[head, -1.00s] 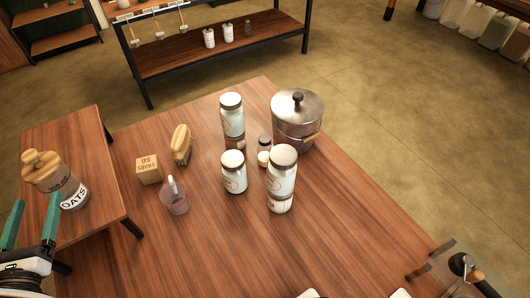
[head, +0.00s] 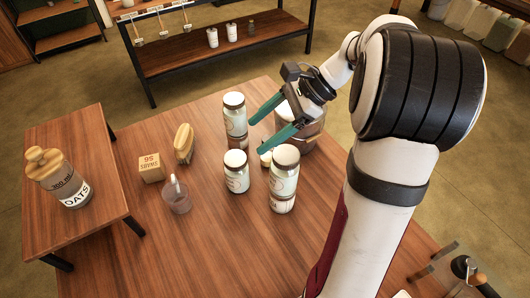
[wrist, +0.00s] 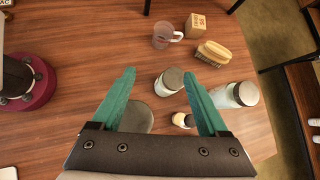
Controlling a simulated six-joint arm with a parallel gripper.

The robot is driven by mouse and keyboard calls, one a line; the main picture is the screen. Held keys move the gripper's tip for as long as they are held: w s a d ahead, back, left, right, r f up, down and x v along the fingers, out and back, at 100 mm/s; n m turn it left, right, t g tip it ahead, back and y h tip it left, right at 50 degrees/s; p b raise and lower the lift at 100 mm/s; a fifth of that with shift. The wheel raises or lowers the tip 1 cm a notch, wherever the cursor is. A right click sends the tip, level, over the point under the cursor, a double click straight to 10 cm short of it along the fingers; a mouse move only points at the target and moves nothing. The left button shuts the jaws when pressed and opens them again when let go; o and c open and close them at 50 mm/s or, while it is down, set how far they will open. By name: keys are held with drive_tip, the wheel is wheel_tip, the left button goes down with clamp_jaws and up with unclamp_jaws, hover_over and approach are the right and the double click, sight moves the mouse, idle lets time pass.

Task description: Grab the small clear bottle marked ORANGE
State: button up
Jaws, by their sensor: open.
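A small bottle with a cream cap (wrist: 182,121) shows in the wrist view near the right finger. In the head view its cap (head: 265,159) shows just below a fingertip, between larger jars. I cannot read a label on it, so I cannot tell whether it is marked ORANGE. My gripper (head: 257,135) is open and empty above the jar group, pointing left. In the wrist view my gripper (wrist: 157,72) has its fingers wide apart, with a grey jar lid (wrist: 136,117) seen between them. Part of the group is hidden behind my fingers in the head view.
Taller jars stand close by: one behind (head: 235,118), one left (head: 237,175), one in front (head: 283,182). A measuring cup (head: 177,195), brush (head: 184,143) and box (head: 151,168) stand left. The table's front left is clear.

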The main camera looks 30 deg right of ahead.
drive_tip(key=d+r+m+t+h, duration=0.2)
drive_tip(key=d+r+m+t, duration=0.3)
drive_tip(key=d+m+t, duration=0.55)
wheel_tip(320, 180, down, 18)
drive_tip(key=d+g, duration=0.2)
drive_tip(key=x, duration=1.5)
drive_tip(key=shift+w+f, duration=0.15)
drive_tip(key=shift+w, duration=0.15)
clamp_jaws()
